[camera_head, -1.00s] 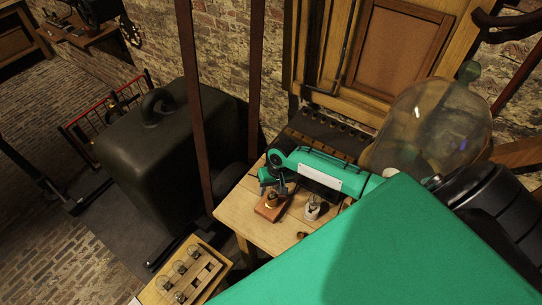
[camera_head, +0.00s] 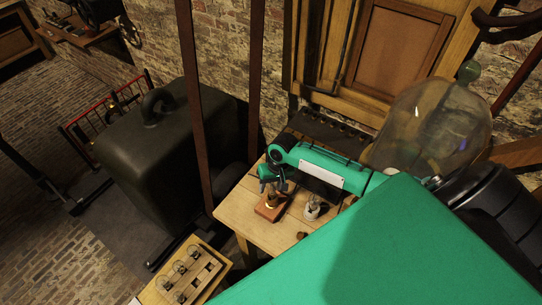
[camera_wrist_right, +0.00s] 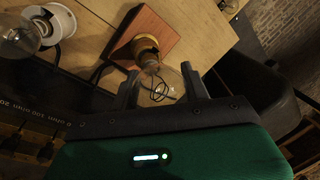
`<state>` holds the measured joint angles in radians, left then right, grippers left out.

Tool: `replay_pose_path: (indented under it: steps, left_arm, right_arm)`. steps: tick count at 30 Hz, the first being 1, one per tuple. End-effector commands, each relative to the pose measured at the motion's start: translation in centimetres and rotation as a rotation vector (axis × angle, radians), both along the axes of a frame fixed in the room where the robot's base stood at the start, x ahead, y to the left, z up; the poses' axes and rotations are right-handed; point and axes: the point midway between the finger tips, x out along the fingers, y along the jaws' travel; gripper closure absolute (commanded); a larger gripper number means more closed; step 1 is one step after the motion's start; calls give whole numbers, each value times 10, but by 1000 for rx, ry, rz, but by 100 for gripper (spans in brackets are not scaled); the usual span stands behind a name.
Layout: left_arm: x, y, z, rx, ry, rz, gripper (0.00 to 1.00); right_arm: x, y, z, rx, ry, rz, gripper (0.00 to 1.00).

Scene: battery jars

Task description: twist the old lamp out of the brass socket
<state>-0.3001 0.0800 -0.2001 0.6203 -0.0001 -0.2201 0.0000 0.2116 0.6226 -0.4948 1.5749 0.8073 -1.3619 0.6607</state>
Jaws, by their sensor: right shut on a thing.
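The brass socket (camera_wrist_right: 145,46) stands on a reddish wooden block (camera_wrist_right: 170,27) on the wooden table. The block also shows in the head view (camera_head: 267,213). The old lamp (camera_wrist_right: 160,82), a clear glass bulb with a dark looped filament, sits at the socket's mouth. I cannot tell whether it is still threaded in. My right gripper (camera_wrist_right: 160,88) has a finger on each side of the glass and is shut on it; in the head view it is just above the block (camera_head: 274,187). My left gripper is not in view.
A white holder (camera_head: 312,211) with another bulb stands right of the block. A wooden rack (camera_head: 172,293) with several bulbs is at the lower left. A large glass jar (camera_head: 430,130) is behind my right arm. A dark bulky case (camera_head: 150,150) stands left of the table.

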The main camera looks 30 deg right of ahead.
Motion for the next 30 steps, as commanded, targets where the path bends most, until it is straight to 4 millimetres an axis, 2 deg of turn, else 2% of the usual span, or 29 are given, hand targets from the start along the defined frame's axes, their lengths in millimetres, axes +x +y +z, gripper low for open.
replay_pose_path:
  steps: [18,30]
  left_arm:
    - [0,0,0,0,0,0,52]
    - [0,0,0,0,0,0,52]
  right_arm:
    - [1,0,46,-1,-2,1,80]
    - [0,0,50,0,-1,0,80]
